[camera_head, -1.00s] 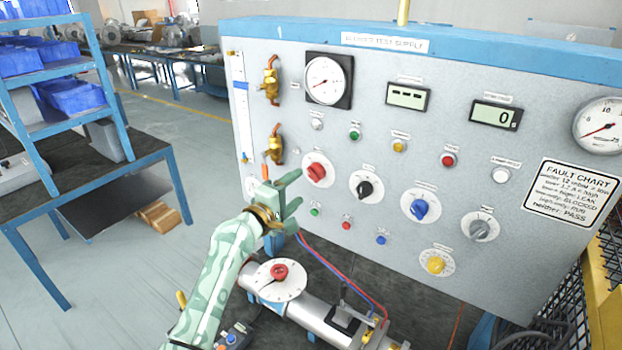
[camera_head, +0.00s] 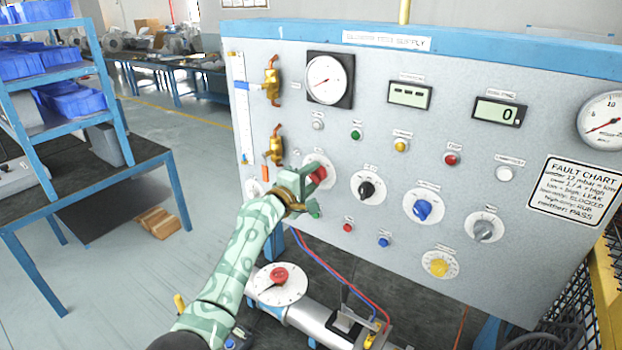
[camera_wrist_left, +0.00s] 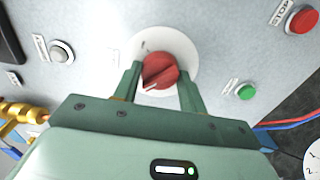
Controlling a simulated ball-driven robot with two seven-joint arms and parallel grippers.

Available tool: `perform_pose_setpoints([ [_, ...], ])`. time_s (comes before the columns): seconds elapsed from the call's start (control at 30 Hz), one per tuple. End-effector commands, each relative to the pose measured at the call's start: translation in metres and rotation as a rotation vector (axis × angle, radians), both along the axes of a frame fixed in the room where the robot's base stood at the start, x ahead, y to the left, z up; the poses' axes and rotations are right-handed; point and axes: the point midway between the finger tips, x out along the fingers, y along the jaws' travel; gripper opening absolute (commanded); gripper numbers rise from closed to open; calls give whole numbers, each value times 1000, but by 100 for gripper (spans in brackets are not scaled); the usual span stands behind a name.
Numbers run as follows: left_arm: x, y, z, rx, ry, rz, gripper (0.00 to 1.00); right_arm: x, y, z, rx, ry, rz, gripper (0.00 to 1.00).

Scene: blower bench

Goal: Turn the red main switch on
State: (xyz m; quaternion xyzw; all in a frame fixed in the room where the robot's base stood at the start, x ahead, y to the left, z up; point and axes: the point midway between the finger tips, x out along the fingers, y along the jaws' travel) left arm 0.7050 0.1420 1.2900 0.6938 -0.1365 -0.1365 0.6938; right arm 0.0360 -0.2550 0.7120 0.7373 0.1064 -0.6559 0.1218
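The red main switch (camera_head: 319,173) is a round red knob on a white dial plate, on the left part of the grey panel. It also shows in the left wrist view (camera_wrist_left: 160,71), with a pale pointer mark toward the lower left. My left gripper (camera_head: 309,190) is at the switch, partly covering it in the head view. In the left wrist view its two fingers (camera_wrist_left: 160,85) stand apart, one on each side of the knob. The left finger is close to the knob; I cannot tell if either touches. My right gripper is not in view.
A black knob (camera_head: 367,188) and a blue knob (camera_head: 422,209) sit right of the switch. A small green button (camera_wrist_left: 245,91) and a red stop button (camera_wrist_left: 303,19) are nearby. Brass valves (camera_head: 276,147) stick out at the left. A pipe with a dial (camera_head: 280,284) lies below.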

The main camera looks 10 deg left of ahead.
Motion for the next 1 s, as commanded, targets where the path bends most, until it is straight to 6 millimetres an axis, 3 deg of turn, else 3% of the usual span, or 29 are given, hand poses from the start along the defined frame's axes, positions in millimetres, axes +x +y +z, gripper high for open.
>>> perform_pose_setpoints([
  [0.47, 0, 0, -3, 131, -52, -1, 19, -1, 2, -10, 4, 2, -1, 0],
  [1.0, 0, 0, -3, 588, -238, -1, 19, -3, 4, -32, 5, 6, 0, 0],
])
